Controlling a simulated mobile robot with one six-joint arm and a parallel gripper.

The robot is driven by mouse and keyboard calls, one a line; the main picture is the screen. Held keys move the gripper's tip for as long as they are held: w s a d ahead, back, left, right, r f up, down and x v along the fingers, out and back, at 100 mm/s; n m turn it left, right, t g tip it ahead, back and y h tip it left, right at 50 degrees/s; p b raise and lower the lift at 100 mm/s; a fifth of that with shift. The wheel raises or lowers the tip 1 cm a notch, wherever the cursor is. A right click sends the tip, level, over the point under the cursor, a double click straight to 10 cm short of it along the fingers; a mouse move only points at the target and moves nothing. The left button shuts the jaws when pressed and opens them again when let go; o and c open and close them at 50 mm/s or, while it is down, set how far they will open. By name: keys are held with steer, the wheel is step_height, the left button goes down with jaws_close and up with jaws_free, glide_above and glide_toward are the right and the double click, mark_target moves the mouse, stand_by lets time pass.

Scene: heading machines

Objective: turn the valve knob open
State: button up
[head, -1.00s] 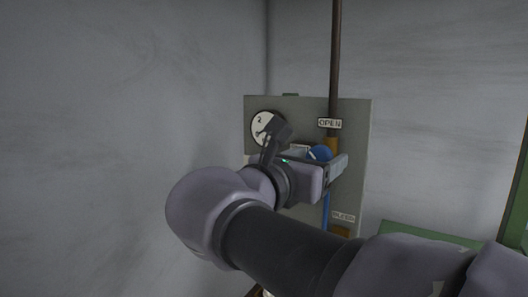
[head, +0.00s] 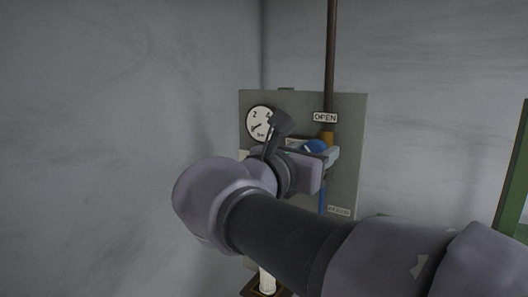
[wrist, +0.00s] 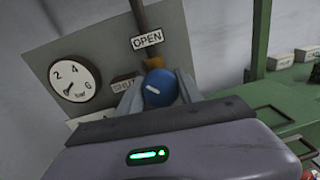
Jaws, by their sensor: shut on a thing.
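The valve knob is round and blue with a short white mark; it shows in the head view (head: 316,146) and the wrist view (wrist: 160,89). It sits on the pipe in front of a grey panel (head: 347,170). The OPEN label (wrist: 147,40) is above it and the SHUT label (wrist: 125,84) to its left. In the wrist view the white mark slants, pointing squarely at neither label. My gripper (wrist: 158,92) has one finger on each side of the knob and is shut on it. My wrist and fingers hide the knob's lower part.
A round pressure gauge (wrist: 75,78) is on the panel left of the knob. A brown pipe (head: 332,55) rises above the knob. Grey walls stand close on the left and behind. A green cabinet (wrist: 282,90) with small boxes is at the right.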

steer(key=m+b, duration=0.3)
steer(key=m, duration=0.1)
steer(key=shift+f, duration=0.15)
steer(key=shift+m+y+b, duration=0.3)
steer(key=shift+m+b, duration=0.85)
steer(key=shift+m, duration=0.85)
steer(key=o, duration=1.4)
steer(key=shift+d, duration=0.1)
steer(key=shift+c, duration=0.2)
